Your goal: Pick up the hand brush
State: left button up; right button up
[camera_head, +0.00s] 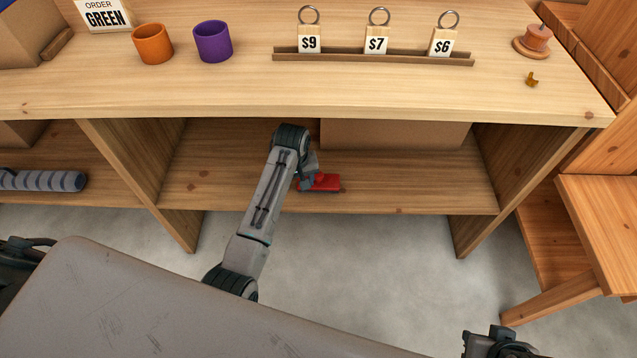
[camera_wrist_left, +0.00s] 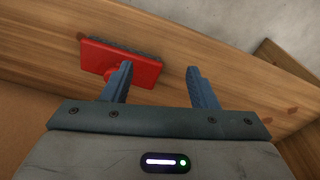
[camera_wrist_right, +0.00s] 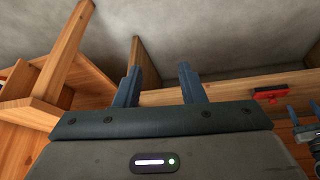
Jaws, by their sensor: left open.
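The hand brush (camera_head: 325,183) is red and lies on the lower shelf near its front edge, beside my left gripper (camera_head: 309,172). In the left wrist view the brush (camera_wrist_left: 118,64) shows a red body with a dark bristle strip. My left gripper (camera_wrist_left: 160,76) is open with nothing between its fingers. Its left finger overlaps the brush's right end there; I cannot tell whether they touch. My right gripper (camera_wrist_right: 158,74) is open and empty, well away from the brush (camera_wrist_right: 270,92). The brush's left end is partly hidden by my left gripper in the head view.
The counter top (camera_head: 250,90) overhangs the lower shelf (camera_head: 420,195), with upright panels (camera_head: 145,185) on both sides. A cardboard box (camera_head: 395,135) stands behind the brush. A rolled grey item (camera_head: 40,180) lies in the left bay. The floor (camera_head: 360,245) in front is clear.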

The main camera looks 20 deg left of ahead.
pick_arm(q)
jog(key=n+g, duration=0.1)
send_near(319, 181)
jog(key=w+a+r, duration=0.1)
jog(key=w+r, duration=0.1)
jog(key=shift+n, duration=0.3)
notch_tip(319, 181, down, 6)
jog(key=shift+r+b, duration=0.15)
jog(key=shift+b, duration=0.4)
jog(key=f, duration=0.2)
jog(key=f+b, duration=0.1)
jog(key=f, duration=0.1)
jog(key=shift+s+d+f, duration=0.15)
jog(key=shift+d+f, duration=0.05)
jog(key=shift+f, duration=0.45)
pick_arm(e)
jog(key=shift+w+a+f+t+y, duration=0.5)
jog(key=shift+w+a+f+t, duration=0.35)
jog(key=shift+f+t, duration=0.2)
jog(key=shift+s, duration=0.1)
pick_arm(q)
jog(key=c, duration=1.1)
jog(key=shift+r, duration=0.1)
